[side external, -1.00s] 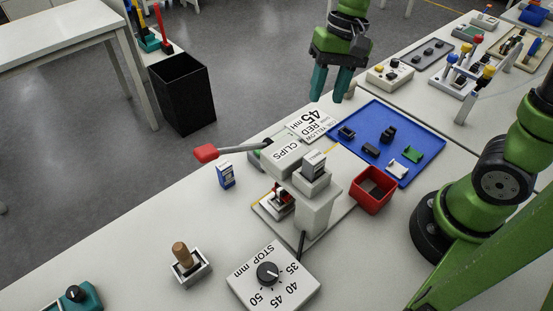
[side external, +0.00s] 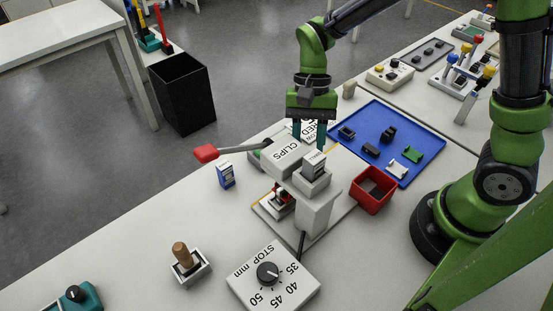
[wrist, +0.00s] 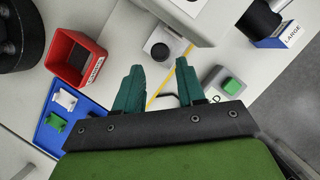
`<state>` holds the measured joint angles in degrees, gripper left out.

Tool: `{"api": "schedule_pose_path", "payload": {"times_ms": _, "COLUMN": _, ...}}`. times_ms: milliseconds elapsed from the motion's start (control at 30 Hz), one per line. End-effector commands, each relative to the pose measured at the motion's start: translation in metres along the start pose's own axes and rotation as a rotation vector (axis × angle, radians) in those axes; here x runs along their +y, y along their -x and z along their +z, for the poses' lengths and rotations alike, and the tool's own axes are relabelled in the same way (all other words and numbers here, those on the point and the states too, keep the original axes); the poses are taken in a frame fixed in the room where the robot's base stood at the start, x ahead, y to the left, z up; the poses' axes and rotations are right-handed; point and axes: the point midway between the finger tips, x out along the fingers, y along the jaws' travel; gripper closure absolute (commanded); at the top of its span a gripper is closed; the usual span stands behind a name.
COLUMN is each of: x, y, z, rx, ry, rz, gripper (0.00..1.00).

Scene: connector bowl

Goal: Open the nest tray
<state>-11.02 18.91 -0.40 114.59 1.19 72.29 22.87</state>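The grey press (side external: 318,205), with a block marked CLIPS (side external: 281,152), stands on a pale base plate. A small red and white fixture (side external: 279,202) sits under its head; I cannot tell whether this is the nest tray or how far out it is. In the wrist view, a grey block with a dark round top (wrist: 163,45) lies beside the press, just beyond the fingertips. A thin dark bent bar (wrist: 170,94) shows between the fingers. My gripper (wrist: 158,66) is open and empty, pointing down behind the press (side external: 309,137). The press partly hides its fingertips in the side view.
A red bin (side external: 372,190) and a blue mat (side external: 418,133) with several connectors lie right of the press. A red-ended lever (side external: 206,152) sticks out left. A green button box (wrist: 228,85) is near my fingers. The stop dial (side external: 268,273) stands in front.

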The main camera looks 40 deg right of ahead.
Motion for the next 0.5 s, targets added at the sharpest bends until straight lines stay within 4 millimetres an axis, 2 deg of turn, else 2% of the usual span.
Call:
{"api": "schedule_pose_path", "payload": {"times_ms": 33, "x": 0.001, "y": -0.012, "z": 0.001, "rx": -0.003, "ry": 0.001, "rz": 0.005, "gripper": 0.61}}
{"api": "schedule_pose_path", "payload": {"times_ms": 200, "x": 0.001, "y": -0.039, "z": 0.0, "rx": -0.002, "ry": 0.0, "rz": 0.003, "gripper": 0.61}}
{"api": "schedule_pose_path", "payload": {"times_ms": 333, "x": 0.0, "y": -0.051, "z": 0.0, "rx": -0.001, "ry": 0.0, "rz": 0.002, "gripper": 0.61}}
{"api": "schedule_pose_path", "payload": {"times_ms": 500, "x": 0.0, "y": -0.057, "z": 0.0, "rx": 0.0, "ry": 0.0, "rz": 0.0, "gripper": 0.61}}
